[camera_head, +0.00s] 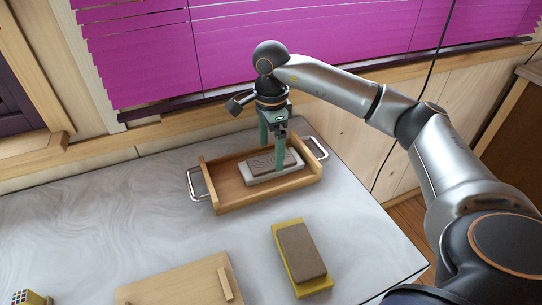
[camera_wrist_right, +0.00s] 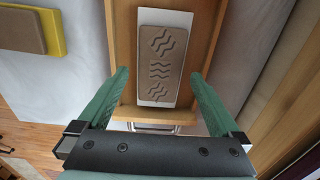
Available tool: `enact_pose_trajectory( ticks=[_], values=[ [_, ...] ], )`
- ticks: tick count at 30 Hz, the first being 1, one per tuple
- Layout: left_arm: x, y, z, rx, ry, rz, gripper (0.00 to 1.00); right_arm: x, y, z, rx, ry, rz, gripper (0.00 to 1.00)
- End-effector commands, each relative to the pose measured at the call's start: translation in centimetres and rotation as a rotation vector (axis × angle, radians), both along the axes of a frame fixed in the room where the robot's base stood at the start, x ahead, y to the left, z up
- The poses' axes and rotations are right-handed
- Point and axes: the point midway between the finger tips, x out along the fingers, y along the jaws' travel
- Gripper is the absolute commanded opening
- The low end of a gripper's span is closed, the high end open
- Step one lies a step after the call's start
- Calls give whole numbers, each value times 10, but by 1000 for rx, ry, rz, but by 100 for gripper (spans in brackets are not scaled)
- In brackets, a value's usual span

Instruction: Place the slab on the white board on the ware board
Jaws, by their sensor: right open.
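A grey-brown slab (camera_head: 258,166) with wavy grooves lies flat on a white board (camera_head: 263,181) inside a wooden tray. A pale wooden board (camera_head: 175,288) with a raised strip, perhaps the ware board, lies at the bottom edge, partly cut off. My left gripper is out of view.
The wooden tray (camera_head: 222,203) has low walls and metal end handles. A plain brown slab (camera_head: 301,250) lies on a yellow board (camera_head: 318,287) at the front right. A small patterned object (camera_head: 27,298) is at the bottom left. A window wall is behind; the left tabletop is clear.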

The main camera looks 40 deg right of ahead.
Motion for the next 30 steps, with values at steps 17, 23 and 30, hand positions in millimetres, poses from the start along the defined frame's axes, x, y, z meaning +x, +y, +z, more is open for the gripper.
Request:
enact_pose_trajectory(
  ticks=[17,23,30],
  values=[
    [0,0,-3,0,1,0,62,0,0,91,1,0,0,100],
    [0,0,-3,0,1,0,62,0,0,91,0,1,0,100],
    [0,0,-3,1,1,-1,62,0,0,91,0,0,0,100]
  ],
)
